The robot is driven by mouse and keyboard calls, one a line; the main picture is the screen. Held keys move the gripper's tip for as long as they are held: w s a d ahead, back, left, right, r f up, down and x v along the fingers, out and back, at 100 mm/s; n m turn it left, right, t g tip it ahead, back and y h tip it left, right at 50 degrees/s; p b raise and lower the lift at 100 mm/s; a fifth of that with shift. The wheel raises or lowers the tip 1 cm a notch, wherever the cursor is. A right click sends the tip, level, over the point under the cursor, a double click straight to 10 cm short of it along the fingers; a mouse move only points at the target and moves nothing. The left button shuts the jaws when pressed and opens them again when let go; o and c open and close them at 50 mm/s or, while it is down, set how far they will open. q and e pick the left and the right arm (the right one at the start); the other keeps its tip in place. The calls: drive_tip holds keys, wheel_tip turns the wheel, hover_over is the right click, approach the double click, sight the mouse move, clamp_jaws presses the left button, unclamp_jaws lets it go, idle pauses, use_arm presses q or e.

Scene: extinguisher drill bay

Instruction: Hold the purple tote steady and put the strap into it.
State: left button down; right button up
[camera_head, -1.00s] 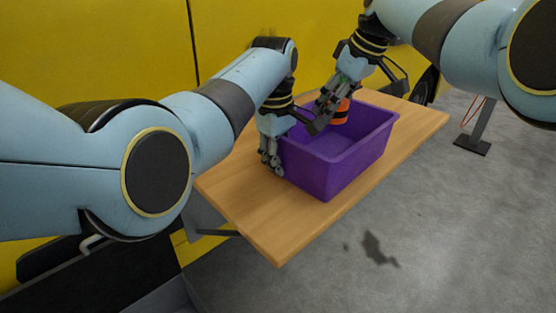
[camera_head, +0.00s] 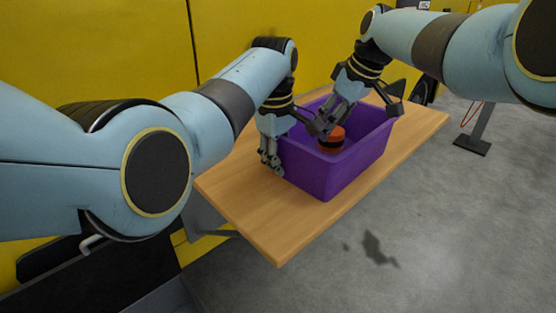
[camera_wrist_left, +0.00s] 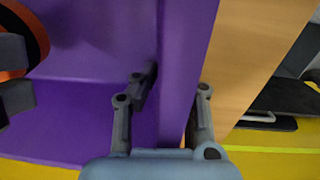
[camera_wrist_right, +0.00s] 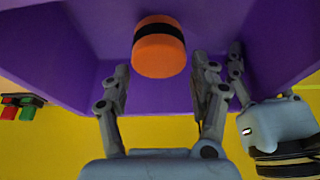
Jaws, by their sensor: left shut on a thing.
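The purple tote (camera_head: 335,178) stands upright on the wooden table. My left gripper (camera_head: 271,158) is shut on its left wall, one finger inside and one outside, as the left wrist view (camera_wrist_left: 172,92) shows. The strap, an orange roll with a black band (camera_head: 331,141), is inside the tote; it also shows in the right wrist view (camera_wrist_right: 158,58). My right gripper (camera_head: 328,122) is over the tote, its fingers spread. In the right wrist view the strap lies beyond and between the fingertips (camera_wrist_right: 160,75), with gaps on both sides.
The wooden table (camera_head: 275,235) has bare room in front of the tote. A yellow wall (camera_head: 120,50) stands behind the table. A grey post on a dark foot (camera_head: 473,145) is on the floor to the right. My two grippers are close together at the tote.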

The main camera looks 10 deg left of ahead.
drive_tip(key=o, duration=0.3)
drive_tip(key=shift+d+r, duration=0.1)
drive_tip(key=shift+r, duration=0.3)
drive_tip(key=v, duration=1.1)
drive_tip(key=shift+r, duration=0.1)
use_arm(q)
drive_tip(key=c, duration=1.4)
unclamp_jaws()
